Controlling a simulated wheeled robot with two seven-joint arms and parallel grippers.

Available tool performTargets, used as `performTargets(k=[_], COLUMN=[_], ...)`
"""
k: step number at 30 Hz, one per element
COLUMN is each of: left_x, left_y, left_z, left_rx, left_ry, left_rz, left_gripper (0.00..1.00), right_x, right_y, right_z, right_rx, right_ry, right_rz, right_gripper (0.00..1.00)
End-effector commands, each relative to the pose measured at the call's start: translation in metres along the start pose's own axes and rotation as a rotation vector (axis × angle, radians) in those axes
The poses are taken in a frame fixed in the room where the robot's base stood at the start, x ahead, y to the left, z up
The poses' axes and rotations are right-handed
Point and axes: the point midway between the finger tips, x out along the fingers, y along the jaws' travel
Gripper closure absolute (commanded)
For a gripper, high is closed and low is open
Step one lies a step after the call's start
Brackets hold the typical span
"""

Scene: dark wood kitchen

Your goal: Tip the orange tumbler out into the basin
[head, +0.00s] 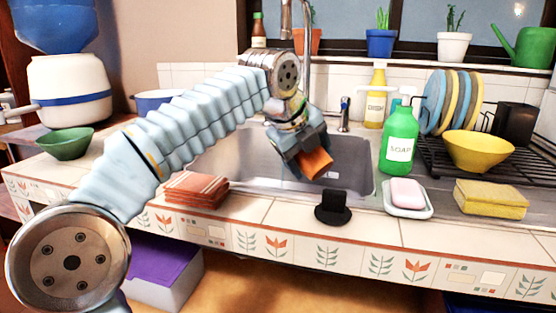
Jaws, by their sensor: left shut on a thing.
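My left arm reaches in from the left over the counter. My left gripper (301,148) is over the metal basin (347,182) and is shut on the orange tumbler (317,163). The tumbler is tilted, with its visible end towards the lower right. The gripper hides much of it, and I cannot see whether anything is in it or coming out. The arm and gripper cover part of the basin's left side and back. My right gripper is not in view.
A black stopper (332,208) sits on the basin's front edge. A green soap bottle (400,138), a pink soap on a dish (408,194) and a yellow sponge (491,198) stand right of the basin. Folded orange cloths (196,189) lie left. The tap (306,50) rises behind.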

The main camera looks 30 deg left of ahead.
Motion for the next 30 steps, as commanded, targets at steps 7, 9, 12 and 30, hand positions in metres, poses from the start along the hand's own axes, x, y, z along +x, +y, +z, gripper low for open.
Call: performTargets(k=[7, 9, 12, 30], left_x=[-0.0029, -0.0037, -0.0048, -0.0102], left_y=[-0.0019, -0.0024, -0.003, -0.006], left_z=[0.001, 0.0014, 0.0022, 0.0044], left_rx=[-0.029, -0.039, -0.054, -0.113], left_ry=[0.041, 0.054, 0.075, 0.158], left_rz=[-0.012, -0.016, -0.022, -0.047], left_gripper=[0.62, 0.62, 0.62, 0.63], right_x=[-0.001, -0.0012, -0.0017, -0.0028], right_y=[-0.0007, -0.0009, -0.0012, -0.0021], right_z=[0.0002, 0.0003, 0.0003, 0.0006], right_rx=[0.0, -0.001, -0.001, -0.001], right_ry=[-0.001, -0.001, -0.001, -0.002], right_rz=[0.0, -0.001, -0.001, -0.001], right_gripper=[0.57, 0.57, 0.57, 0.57])
